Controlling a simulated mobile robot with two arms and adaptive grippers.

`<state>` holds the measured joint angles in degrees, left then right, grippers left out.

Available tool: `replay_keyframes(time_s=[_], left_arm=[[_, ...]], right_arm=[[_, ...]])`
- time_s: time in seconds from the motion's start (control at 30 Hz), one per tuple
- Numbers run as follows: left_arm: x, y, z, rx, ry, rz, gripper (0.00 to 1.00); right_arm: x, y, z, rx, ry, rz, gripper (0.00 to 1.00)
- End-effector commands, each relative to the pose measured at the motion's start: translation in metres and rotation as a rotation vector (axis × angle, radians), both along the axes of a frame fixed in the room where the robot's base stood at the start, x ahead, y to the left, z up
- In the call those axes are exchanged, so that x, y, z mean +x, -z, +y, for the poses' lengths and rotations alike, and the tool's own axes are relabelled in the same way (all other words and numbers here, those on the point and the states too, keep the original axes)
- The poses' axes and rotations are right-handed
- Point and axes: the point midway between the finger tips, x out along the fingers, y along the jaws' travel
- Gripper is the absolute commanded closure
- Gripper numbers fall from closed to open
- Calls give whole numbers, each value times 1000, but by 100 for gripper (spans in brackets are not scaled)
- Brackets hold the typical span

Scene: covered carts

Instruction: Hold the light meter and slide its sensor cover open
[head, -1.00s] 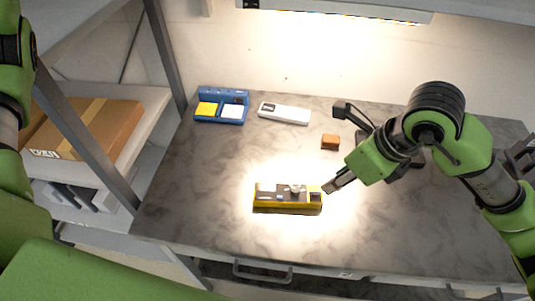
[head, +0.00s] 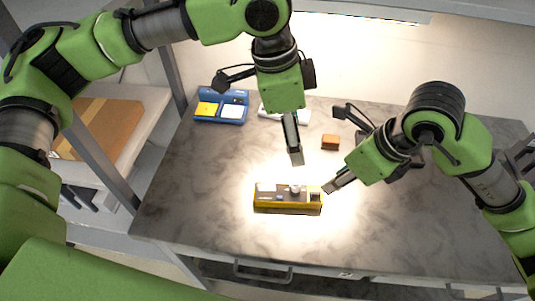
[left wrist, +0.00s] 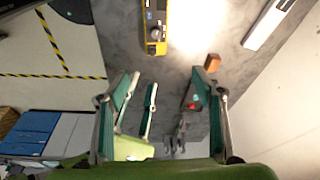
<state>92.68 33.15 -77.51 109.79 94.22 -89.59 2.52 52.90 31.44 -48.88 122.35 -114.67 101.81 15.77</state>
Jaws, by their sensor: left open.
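The light meter (head: 287,208) is a long yellow and grey device with a round knob on top. It lies lengthwise on the bench under a bright pool of light. Its end also shows in the left wrist view (left wrist: 156,47). I cannot make out which part is the sensor cover. My left gripper (head: 296,159) points down, open and empty, above the bench just behind the meter and apart from it. My right gripper (head: 331,187) is at the meter's right end; I cannot tell whether its fingers touch or grip it.
A small brown block (head: 330,142) lies behind the meter, to the right of my left gripper. A blue tray (head: 233,116) with yellow and white pads stands at the back left. A white device (head: 267,111) is partly hidden by my left arm. A cardboard box (head: 103,122) sits on the left shelf.

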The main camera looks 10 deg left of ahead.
Motion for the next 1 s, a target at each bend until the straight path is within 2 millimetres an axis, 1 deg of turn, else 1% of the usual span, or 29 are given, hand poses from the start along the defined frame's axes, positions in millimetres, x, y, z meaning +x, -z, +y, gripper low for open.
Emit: replay_keyframes(time_s=[0.03, 0.1, 0.2, 0.3, 0.47, 0.57, 0.8, 1.0], left_arm=[[-1, 20, 12, 52, 15, 24, 39], [-3, 40, 25, 112, 38, 47, 39], [-5, 59, 40, 172, 62, 71, 39], [-7, 70, 48, 204, 77, 85, 39], [-8, 85, 51, 215, 83, 90, 39], [-8, 101, 51, 215, 83, 91, 39], [-8, 149, 50, 213, 82, 90, 39], [-8, 184, 50, 213, 82, 90, 39]], right_arm=[[0, 0, 0, 0, 0, 0, 72], [0, 0, 0, 0, 0, 0, 72], [0, 0, 0, 0, 0, 0, 72], [0, 0, 0, 0, 0, 0, 72], [0, 0, 0, 0, 0, 0, 72], [0, 0, 0, 0, 0, 0, 72], [0, 0, 0, 0, 0, 0, 72], [0, 0, 0, 0, 0, 0, 72]])
